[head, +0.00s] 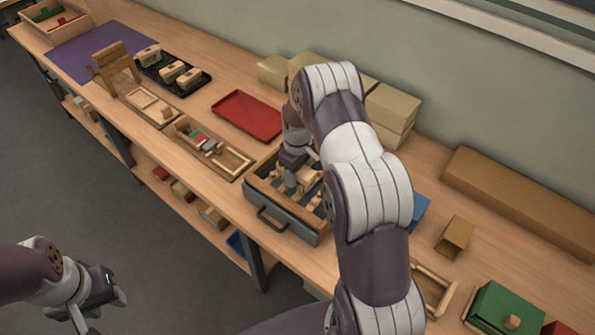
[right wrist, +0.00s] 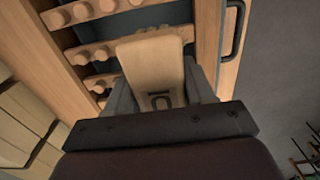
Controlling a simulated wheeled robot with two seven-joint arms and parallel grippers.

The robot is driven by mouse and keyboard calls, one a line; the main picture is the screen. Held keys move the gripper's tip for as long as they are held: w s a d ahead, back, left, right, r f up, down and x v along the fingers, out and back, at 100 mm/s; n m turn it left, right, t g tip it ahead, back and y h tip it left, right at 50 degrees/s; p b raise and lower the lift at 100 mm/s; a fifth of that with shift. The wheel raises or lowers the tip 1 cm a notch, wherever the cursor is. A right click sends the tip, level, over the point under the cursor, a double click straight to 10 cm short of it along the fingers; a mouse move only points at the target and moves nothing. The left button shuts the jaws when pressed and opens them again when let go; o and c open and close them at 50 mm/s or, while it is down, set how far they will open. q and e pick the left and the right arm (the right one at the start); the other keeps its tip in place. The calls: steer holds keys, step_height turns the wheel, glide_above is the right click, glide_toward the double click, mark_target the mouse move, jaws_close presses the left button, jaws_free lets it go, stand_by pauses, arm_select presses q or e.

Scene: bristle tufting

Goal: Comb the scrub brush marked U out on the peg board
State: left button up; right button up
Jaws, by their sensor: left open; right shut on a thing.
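The scrub brush (right wrist: 150,60) is a pale wooden block with a dark U mark at its near end in the right wrist view. My right gripper (right wrist: 162,95) is shut on it, one finger on each side. The peg board (right wrist: 92,52) has rows of round wooden pegs on a dark base, and the brush lies over it. Whether bristles touch the pegs is hidden. In the head view the peg board's wooden-edged box (head: 262,204) sits at the bench's front edge, with my right gripper (head: 303,180) above it. My left gripper (head: 118,292) is open and empty, off the bench.
A black tray (head: 150,72) at the far left holds several wooden brushes. A red tray (head: 246,115), a purple mat (head: 95,50) and wooden trays lie along the bench (head: 215,90). Cardboard boxes (head: 392,105) stand behind my right arm. A green box (head: 505,308) is at lower right.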

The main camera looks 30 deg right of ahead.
steer(key=shift+f, duration=0.35)
steer(key=shift+f+b, duration=0.2)
steer(key=shift+b, duration=0.1)
